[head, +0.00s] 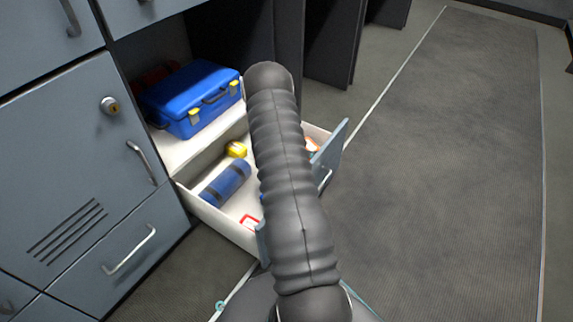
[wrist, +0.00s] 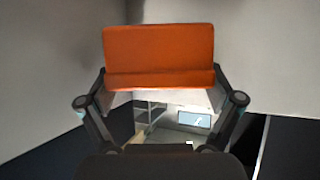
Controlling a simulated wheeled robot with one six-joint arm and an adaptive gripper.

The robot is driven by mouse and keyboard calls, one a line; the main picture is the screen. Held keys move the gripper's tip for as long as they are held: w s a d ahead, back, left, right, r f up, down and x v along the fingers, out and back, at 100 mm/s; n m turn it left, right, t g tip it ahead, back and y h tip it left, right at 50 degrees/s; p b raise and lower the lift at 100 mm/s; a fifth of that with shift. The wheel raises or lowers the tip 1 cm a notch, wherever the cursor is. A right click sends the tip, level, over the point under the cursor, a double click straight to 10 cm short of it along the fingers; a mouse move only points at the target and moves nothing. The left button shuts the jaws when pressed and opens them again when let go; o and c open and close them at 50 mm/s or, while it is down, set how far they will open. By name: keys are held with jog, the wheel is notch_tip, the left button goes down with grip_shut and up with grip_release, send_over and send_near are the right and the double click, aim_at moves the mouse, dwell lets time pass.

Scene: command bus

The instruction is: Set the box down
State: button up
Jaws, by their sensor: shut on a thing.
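An orange box (wrist: 160,50) fills the upper middle of the wrist view. My gripper (wrist: 160,82) is shut on it, with one finger against each side. In the head view my dark arm covers the gripper and most of what lies beneath it. A small orange patch (head: 312,145) shows just right of the arm, by the open drawer; I cannot tell whether it is the held box. The wrist view does not show clearly whether the box touches anything below.
An open white drawer (head: 222,219) holds a blue roll (head: 226,183), a yellow item (head: 236,149) and a red-and-white item (head: 249,221). A blue case (head: 190,97) stands in the compartment behind. Grey cabinets (head: 80,150) are at left. The floor at right is clear.

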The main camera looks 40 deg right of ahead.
jog(key=shift+f+b, duration=0.5)
jog(key=shift+f, duration=2.85)
jog(key=shift+f, duration=0.1)
jog(key=o, duration=0.9)
jog(key=shift+w+a+r, duration=0.1)
jog(key=shift+a+r, duration=0.15)
jog(key=shift+r, duration=0.05)
jog(key=p+v, duration=0.1)
jog(key=v, duration=1)
jog(key=shift+a+p, duration=0.2)
jog(key=shift+p, duration=0.15)
